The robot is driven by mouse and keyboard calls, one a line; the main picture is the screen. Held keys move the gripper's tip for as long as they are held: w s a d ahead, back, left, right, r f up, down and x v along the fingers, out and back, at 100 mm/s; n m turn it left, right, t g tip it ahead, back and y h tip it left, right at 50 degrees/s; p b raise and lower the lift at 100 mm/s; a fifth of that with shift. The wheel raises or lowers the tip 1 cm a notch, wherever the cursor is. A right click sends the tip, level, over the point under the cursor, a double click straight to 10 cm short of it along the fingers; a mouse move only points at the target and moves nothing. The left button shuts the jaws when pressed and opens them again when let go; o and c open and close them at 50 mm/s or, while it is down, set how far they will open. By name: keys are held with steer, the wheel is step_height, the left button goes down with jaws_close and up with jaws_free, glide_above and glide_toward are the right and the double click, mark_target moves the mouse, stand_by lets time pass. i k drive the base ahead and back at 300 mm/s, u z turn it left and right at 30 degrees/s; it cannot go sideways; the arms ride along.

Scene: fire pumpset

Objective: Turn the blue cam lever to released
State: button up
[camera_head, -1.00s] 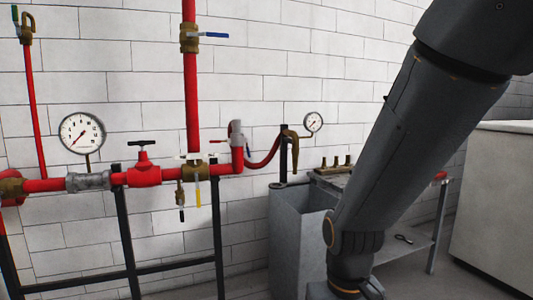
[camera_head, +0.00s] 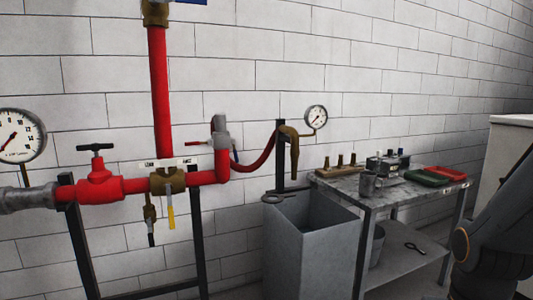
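A grey hose coupling (camera_head: 220,132) stands on top of the red pipe elbow, with a red hose (camera_head: 262,160) running from it to the right. A thin red lever (camera_head: 198,143) sticks out to the coupling's left. A small dark, bluish strip (camera_head: 235,152) hangs at its right side; it may be the blue cam lever, but it is too small to be sure. Another blue handle (camera_head: 190,1) is cut off by the top edge, at the brass valve on the vertical pipe. My gripper is not in view; only part of my arm shows at the right edge.
A grey open bin (camera_head: 310,240) stands below the hose. A metal table (camera_head: 345,187) to its right bears a mug, a red tray and a green tray. A pressure gauge (camera_head: 316,117) and a yellow handle (camera_head: 171,216) hang near the pipes. The floor front is mostly out of view.

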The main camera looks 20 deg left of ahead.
mark_target(235, 151)
steer(key=u, duration=0.2)
steer(key=i, duration=0.6)
steer(key=u, duration=0.5)
